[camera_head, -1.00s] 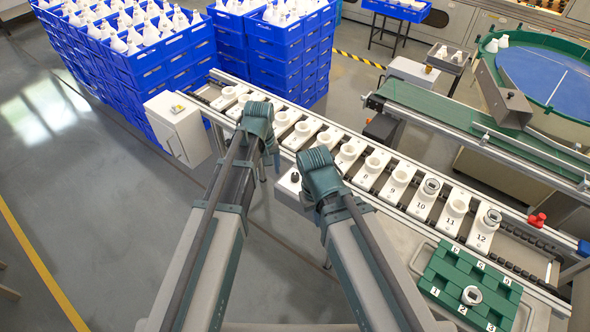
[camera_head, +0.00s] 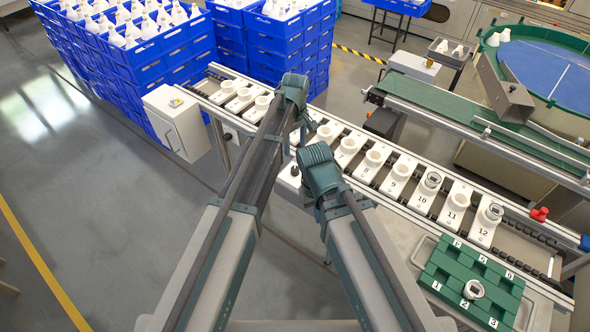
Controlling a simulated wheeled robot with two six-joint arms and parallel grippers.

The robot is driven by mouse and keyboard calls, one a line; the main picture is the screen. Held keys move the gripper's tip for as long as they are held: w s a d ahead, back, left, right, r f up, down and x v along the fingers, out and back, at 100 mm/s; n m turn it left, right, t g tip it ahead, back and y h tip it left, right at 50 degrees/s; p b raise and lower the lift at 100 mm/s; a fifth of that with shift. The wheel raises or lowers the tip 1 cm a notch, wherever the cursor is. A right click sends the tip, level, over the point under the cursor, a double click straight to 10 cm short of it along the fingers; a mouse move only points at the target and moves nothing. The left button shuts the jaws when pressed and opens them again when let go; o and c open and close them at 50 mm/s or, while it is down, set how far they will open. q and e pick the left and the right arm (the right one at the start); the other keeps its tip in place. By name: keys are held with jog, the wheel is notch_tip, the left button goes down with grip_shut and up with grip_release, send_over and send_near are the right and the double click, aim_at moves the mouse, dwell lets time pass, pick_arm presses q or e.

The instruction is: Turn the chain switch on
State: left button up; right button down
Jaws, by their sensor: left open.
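A small black knob (camera_head: 294,170) stands on a grey box at the near side of the chain conveyor (camera_head: 400,204); I take it for the chain switch, but its setting is too small to read. My left gripper (camera_head: 302,116) is over the conveyor, beyond the knob and apart from it. It is open, mostly hidden behind its own teal wrist, and I see nothing in it. My right arm's teal joint is just right of the knob; the right gripper itself does not show.
Numbered white holders (camera_head: 456,206) line the conveyor. A green tray (camera_head: 440,268) lies at the lower right. A white cabinet (camera_head: 180,128) stands at the conveyor's left end, near stacked blue crates (camera_head: 180,70). A red part (camera_head: 539,214) sits at the far right edge. The floor on the left is clear.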

aim_at(295, 169)
pick_arm(q)
notch_tip(295, 169, down, 12)
jog(key=b, duration=1.1)
jog(key=shift+c, duration=0.4)
grip_shut()
